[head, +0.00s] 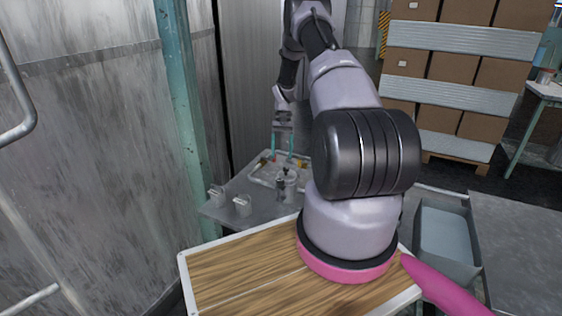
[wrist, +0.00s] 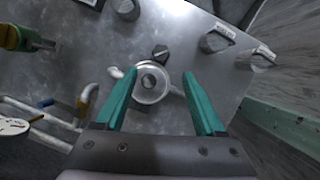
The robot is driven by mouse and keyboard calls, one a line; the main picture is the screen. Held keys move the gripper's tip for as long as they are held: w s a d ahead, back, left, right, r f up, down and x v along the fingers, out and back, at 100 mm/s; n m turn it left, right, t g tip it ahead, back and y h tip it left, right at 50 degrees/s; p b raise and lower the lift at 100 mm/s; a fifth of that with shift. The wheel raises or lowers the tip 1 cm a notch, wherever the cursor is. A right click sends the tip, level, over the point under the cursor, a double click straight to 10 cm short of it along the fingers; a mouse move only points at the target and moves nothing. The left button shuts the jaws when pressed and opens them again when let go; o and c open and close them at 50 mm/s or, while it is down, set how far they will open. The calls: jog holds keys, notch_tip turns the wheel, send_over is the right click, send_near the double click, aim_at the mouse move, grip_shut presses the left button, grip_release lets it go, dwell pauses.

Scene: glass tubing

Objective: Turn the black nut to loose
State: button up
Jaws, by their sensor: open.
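A small black nut (wrist: 160,52) shows in the wrist view, at the far edge of a round, shiny grey vessel (wrist: 150,84) with short side arms. In the head view the vessel (head: 288,178) stands on the grey table, with a small dark piece at its top; I cannot make out the nut clearly there. My gripper (wrist: 160,73) has two teal fingers spread wide, with nothing between their tips touching them. The vessel lies between the fingers in the wrist picture, and the nut just beyond the tips. In the head view my gripper (head: 283,156) points down above the table.
Labelled cups (wrist: 217,41) stand right of the nut in the wrist view. Bent pipes (wrist: 85,105) and a green-handled tool (wrist: 18,38) lie left. The grey table (head: 220,212) has bare room around the vessel. A teal post (head: 180,80) stands left in the head view.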

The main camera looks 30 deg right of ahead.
aim_at(280, 180)
jog(key=shift+s+d+f+m, duration=0.1)
jog(key=shift+s+d+m, duration=0.3)
jog(key=shift+m, duration=0.3)
jog(key=shift+d+m+t+y, duration=0.1)
jog(key=shift+m+t+y, duration=0.35)
jog(key=shift+m, duration=0.45)
jog(key=x, duration=1)
jog(key=shift+f, duration=0.2)
